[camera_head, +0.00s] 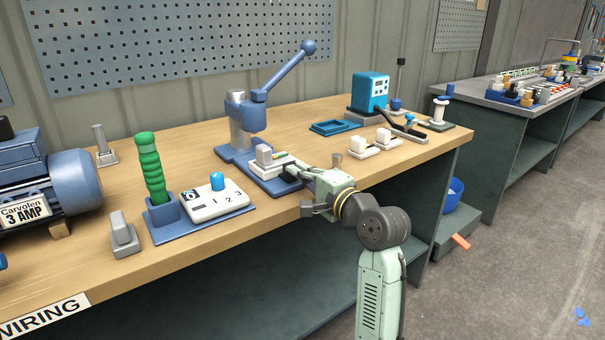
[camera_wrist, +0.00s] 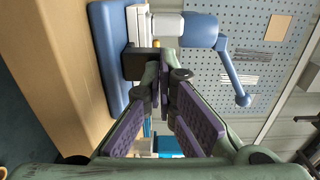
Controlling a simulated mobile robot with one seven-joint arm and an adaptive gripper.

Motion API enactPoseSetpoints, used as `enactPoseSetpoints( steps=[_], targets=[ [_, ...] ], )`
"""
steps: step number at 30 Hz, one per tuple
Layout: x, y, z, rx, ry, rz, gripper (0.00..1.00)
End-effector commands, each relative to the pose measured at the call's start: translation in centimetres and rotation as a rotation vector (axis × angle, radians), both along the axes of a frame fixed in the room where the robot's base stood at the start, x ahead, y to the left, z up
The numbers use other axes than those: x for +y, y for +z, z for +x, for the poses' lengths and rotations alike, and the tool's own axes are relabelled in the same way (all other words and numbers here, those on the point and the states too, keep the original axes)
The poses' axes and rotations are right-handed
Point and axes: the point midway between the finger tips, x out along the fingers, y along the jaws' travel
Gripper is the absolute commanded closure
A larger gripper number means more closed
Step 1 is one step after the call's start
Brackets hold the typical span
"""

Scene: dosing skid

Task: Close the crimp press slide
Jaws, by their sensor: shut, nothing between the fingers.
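The crimp press (camera_head: 246,125) is blue, with a lever raised up to the right, and stands on the workbench. Its light slide (camera_head: 270,163), with a pale block on top, lies on the blue base in front of the press column. In the wrist view the slide (camera_wrist: 134,22) ends in a dark block (camera_wrist: 140,64). My gripper (camera_head: 299,174) is shut and empty at the front end of the slide. In the wrist view my fingertips (camera_wrist: 166,74) are right beside the dark block; whether they touch it I cannot tell. My gripper hides part of the slide's front in the head view.
A box with a green handle (camera_head: 150,170) and a numbered white unit (camera_head: 214,203) stand left of the press. A blue tray (camera_head: 335,127), a blue device (camera_head: 369,92) and small pale blocks (camera_head: 364,149) stand to the right. The bench's front edge lies below my arm.

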Motion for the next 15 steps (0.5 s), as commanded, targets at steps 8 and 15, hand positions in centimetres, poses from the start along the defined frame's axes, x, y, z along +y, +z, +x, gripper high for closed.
enactPoseSetpoints(
  steps=[8,15],
  targets=[
    [2.1,0.5,2.7,0.005,0.005,0.003,1.00],
    [4.2,0.2,5.7,0.001,0.001,0.001,1.00]
  ],
)
